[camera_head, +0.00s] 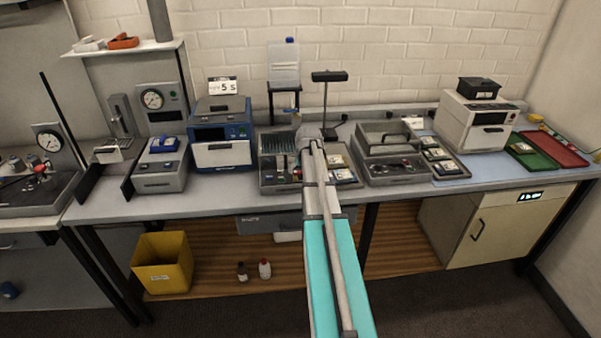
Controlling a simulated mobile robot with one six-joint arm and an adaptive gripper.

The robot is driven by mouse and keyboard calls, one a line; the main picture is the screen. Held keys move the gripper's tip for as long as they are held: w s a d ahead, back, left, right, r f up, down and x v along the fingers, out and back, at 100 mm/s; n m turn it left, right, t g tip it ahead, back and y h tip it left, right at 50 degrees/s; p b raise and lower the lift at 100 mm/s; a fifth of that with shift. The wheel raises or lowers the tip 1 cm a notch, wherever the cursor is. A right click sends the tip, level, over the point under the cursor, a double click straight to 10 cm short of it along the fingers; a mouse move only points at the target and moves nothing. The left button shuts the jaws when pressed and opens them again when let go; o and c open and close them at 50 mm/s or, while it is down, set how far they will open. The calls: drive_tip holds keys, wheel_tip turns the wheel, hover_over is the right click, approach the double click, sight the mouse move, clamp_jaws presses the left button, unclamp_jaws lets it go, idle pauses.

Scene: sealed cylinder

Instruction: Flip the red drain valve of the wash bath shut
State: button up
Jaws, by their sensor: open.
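My arm reaches from the bottom centre up to the bench, and my gripper (307,138) is at its far end, over a grey metal unit (268,180). The gripper is open; its fingers are small and mostly hidden behind the wrist. The grey unit has an open, ribbed top and several small parts at its front right, partly covered by my arm. It may be the wash bath. A small reddish spot (293,170) shows beside my arm there, too small to identify surely as the drain valve. I cannot tell its position or whether the gripper touches anything.
A clear water container (284,64) stands on a black stand behind the unit. A black lamp-like post (329,77) rises to its right. A blue-and-white machine (221,136) stands left, and a grey lidded box (390,165) right. A yellow bin (163,264) is below.

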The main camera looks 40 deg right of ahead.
drive_tip(key=c, duration=0.8)
drive_tip(key=shift+c, duration=0.2)
drive_tip(key=shift+a, duration=0.1)
drive_tip(key=shift+s+a+m+h, duration=0.1)
drive_tip(key=shift+m+h, duration=0.1)
drive_tip(key=shift+m, duration=0.4)
drive_tip(key=shift+s+a+m+h, duration=0.1)
drive_tip(key=shift+m+h, duration=0.1)
drive_tip(key=shift+m, duration=0.4)
drive_tip(key=o, duration=0.8)
drive_tip(key=shift+o, duration=0.2)
